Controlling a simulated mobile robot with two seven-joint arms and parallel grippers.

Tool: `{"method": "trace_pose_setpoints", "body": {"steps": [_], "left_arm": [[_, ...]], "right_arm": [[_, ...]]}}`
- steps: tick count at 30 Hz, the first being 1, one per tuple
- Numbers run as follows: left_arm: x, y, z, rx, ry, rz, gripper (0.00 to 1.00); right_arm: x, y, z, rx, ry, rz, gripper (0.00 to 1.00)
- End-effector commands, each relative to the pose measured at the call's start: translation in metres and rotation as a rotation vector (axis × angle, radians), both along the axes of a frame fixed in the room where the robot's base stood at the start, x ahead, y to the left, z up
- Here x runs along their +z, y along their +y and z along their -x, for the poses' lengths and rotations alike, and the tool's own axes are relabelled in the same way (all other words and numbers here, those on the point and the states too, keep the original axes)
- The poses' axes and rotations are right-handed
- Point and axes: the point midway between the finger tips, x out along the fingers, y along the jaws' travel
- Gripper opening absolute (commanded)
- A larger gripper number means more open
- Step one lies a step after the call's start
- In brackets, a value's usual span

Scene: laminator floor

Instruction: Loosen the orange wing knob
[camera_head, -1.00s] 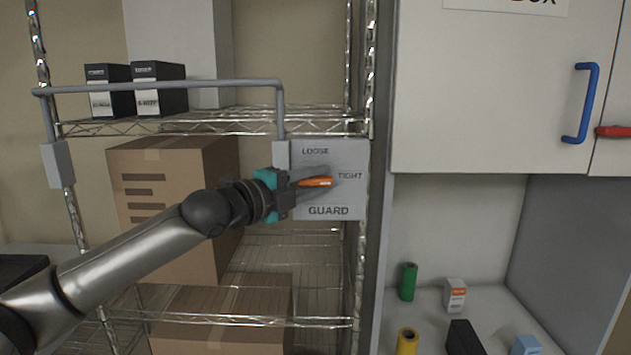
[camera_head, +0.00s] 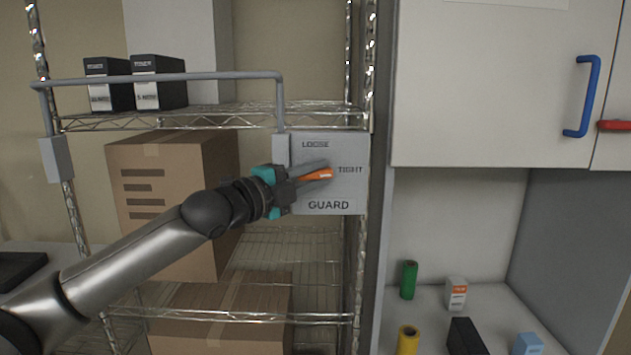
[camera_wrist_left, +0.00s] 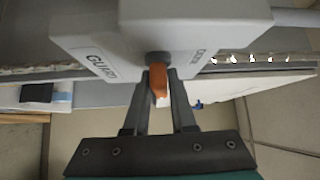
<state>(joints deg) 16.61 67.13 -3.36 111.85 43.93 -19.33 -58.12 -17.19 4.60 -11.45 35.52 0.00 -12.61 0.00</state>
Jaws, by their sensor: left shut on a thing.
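The orange wing knob (camera_head: 318,175) sits on the front of the light grey guard plate (camera_head: 343,190), which is lettered LOOSE, TIGHT and GUARD. The knob's tip lies towards the TIGHT label, tilted slightly up. My left gripper (camera_head: 314,174) reaches in from the left and is shut on the knob. In the left wrist view the knob (camera_wrist_left: 158,82) shows between the two grey fingers (camera_wrist_left: 159,90), below the plate (camera_wrist_left: 150,30). Part of the knob is hidden by the fingers in the head view. My right gripper is not in view.
A grey rail (camera_head: 160,78) runs left from the plate across the wire shelf (camera_head: 200,120). Cardboard boxes (camera_head: 180,190) stand behind my left arm. A white cabinet with a blue handle (camera_head: 582,95) is at the right, above a counter with small items.

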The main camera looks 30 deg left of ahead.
Motion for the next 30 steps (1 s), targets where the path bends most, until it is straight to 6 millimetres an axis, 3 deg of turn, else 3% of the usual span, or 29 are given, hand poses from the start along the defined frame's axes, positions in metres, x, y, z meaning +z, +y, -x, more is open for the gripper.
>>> {"method": "trace_pose_setpoints", "body": {"steps": [15, 30], "left_arm": [[-0.006, -0.001, 0.000, -0.002, -0.238, 0.393, 0.00], [-0.004, -0.001, -0.001, -0.001, -0.477, 0.790, 0.00]], "right_arm": [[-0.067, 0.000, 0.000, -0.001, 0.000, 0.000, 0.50], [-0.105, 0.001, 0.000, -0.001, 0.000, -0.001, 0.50]]}}
